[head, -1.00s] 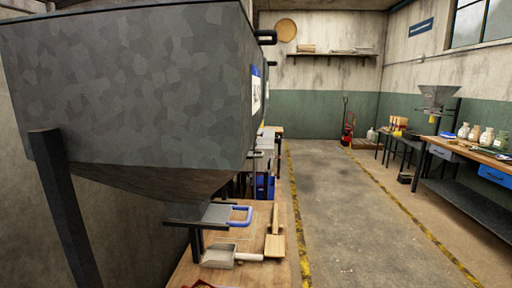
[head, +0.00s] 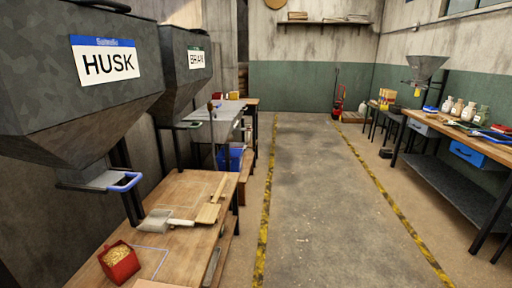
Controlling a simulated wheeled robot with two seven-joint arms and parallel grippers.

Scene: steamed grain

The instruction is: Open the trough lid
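A pale grey, flat-topped unit (head: 215,112) stands beyond the wooden bench on the left in the head view. It is small and partly hidden, and I cannot tell whether it is the trough or has a lid. No other thing in view is clearly a trough lid. Neither of my grippers is in view.
A HUSK hopper (head: 50,120) and a BRAN hopper (head: 183,95) overhang the left side. The wooden bench (head: 185,190) holds a metal scoop (head: 157,221), a wooden tool (head: 208,213) and a red grain container (head: 119,262). A workbench (head: 440,130) stands right. The floor between yellow lines is clear.

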